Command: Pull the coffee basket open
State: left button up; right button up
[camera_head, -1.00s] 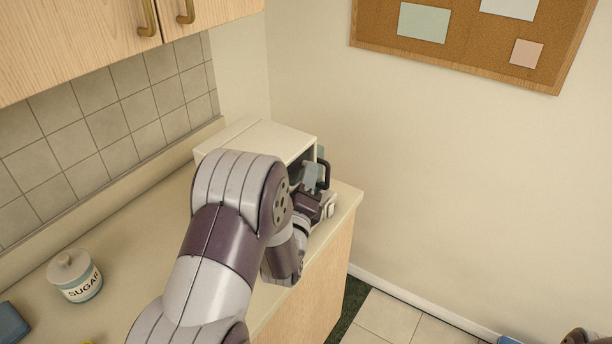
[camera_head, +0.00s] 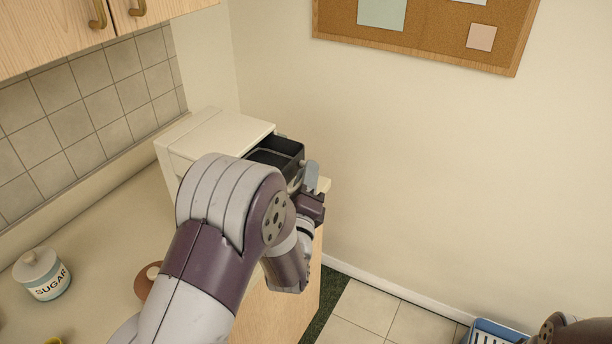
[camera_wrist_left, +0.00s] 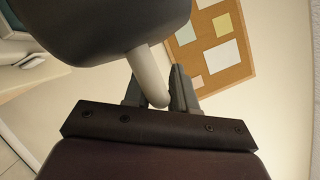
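The coffee basket (camera_head: 262,158) is a dark open-topped drawer sticking out of the front of the white coffee machine (camera_head: 222,132), with its hollow inside showing. Its pale rod-like handle (camera_wrist_left: 150,76) lies between the fingers of my left gripper (camera_wrist_left: 158,92) in the left wrist view, and the fingers close on it from both sides. In the head view my left gripper (camera_head: 311,183) is at the basket's front, and my left arm hides the machine's lower front. The basket's dark underside (camera_wrist_left: 110,28) fills the top of the wrist view. My right gripper is out of view.
A sugar jar (camera_head: 42,274) and a brown lidded item (camera_head: 147,282), partly behind my arm, stand on the counter (camera_head: 95,250). A blue basket (camera_head: 492,332) is on the floor at lower right.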

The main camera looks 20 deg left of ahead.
pick_arm(q)
jog(key=shift+a+f, duration=0.1)
jog(key=shift+s+f, duration=0.1)
jog(key=shift+s, duration=0.25)
jog(key=b+v, duration=0.3)
jog(key=v, duration=0.9)
